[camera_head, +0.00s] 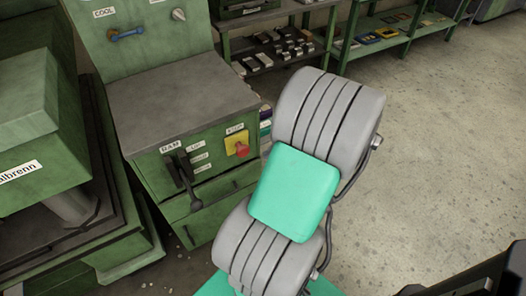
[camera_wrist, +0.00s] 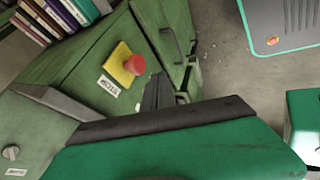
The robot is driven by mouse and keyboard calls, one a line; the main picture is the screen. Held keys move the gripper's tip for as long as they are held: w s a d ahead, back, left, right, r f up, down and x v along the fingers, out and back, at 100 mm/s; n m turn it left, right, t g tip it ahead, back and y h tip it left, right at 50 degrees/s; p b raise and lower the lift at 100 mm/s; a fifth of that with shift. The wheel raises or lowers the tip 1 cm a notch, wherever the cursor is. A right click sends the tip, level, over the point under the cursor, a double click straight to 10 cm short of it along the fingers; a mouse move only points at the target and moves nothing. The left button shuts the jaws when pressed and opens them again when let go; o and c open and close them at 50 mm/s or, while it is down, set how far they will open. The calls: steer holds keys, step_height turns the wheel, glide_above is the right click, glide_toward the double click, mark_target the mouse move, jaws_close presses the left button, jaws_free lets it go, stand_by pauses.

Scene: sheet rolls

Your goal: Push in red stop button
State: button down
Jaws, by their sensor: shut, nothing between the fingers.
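The red stop button (camera_head: 242,149) is a round red knob on a yellow plate (camera_head: 236,140), with a STOP label above it, on the front of the green machine. It stands out from its plate. The red button also shows in the wrist view (camera_wrist: 134,64), left of and above the middle, seen nearly upside down. My gripper (camera_wrist: 159,77) shows there as two dark fingers close together, shut and empty. Its tips appear just right of and below the button, apart from it in the picture; the depth gap cannot be told. In the head view my gripper is not visible.
A black RAM lever (camera_head: 182,172) stands out from the same panel, left of the button. A drawer handle (camera_wrist: 171,42) is close by. A green shelf (camera_head: 405,35) with small parts stands behind. The concrete floor (camera_head: 430,140) at right is free.

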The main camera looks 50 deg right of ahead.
mark_target(245, 151)
steer(key=w+f, duration=0.6)
steer(key=w, duration=0.2)
steer(key=shift+w+a+f, duration=0.25)
steer(key=shift+a+f, duration=0.05)
steer(key=shift+a, duration=0.1)
steer(key=shift+w+d+f+b, duration=0.25)
steer(key=shift+w+b, duration=0.35)
steer(key=shift+b, duration=0.15)
steer(key=shift+w+r, duration=0.15)
steer(key=shift+w, duration=0.2)
steer(key=shift+s+r, duration=0.1)
steer(key=shift+r, duration=0.1)
